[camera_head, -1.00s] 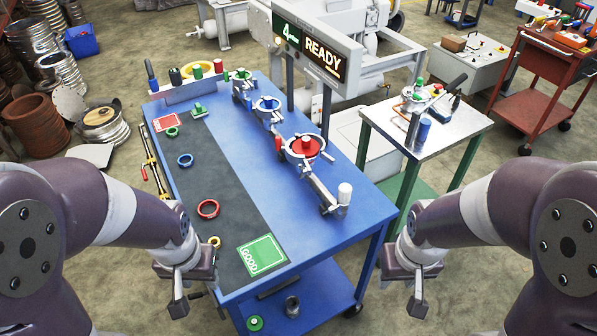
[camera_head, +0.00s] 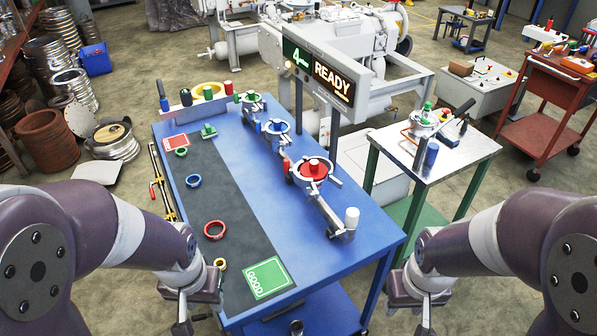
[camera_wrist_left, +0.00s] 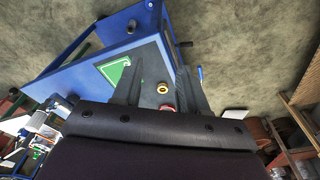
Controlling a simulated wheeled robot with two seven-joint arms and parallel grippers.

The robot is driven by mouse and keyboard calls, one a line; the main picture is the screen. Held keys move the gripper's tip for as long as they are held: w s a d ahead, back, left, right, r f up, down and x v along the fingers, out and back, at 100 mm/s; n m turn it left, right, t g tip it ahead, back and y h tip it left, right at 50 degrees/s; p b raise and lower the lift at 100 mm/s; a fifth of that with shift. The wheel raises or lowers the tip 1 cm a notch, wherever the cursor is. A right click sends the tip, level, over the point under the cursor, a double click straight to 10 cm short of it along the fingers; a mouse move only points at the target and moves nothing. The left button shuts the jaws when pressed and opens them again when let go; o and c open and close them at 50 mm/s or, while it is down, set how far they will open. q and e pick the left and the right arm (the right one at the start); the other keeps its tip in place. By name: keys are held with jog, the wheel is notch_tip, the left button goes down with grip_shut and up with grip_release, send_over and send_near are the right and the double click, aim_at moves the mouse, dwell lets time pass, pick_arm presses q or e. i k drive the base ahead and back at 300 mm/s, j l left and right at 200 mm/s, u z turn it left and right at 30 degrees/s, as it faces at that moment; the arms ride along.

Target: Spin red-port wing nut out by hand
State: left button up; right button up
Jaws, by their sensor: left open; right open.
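The red port (camera_head: 313,170) is a red disc with a red knob in a metal clamp ring, on a pipe assembly on the blue table. A wing nut on it is too small to make out. A white-capped post (camera_head: 351,218) stands at the assembly's near end. My left gripper (camera_head: 190,326) hangs at the table's near left edge, apart from the port; in the left wrist view its two fingers (camera_wrist_left: 157,88) are spread and empty. My right gripper (camera_head: 425,325) is at the lower right, off the table and empty; its tips are partly cut off by the frame edge.
The blue port (camera_head: 276,127) and green port (camera_head: 251,104) sit farther back. A dark mat holds a red ring (camera_head: 214,230), a blue ring (camera_head: 193,181) and a green GOOD card (camera_head: 267,278). A READY sign (camera_head: 333,80) rises behind. A metal side table (camera_head: 455,160) stands right.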

aim_at(312, 193)
jog(key=j+z, duration=0.9)
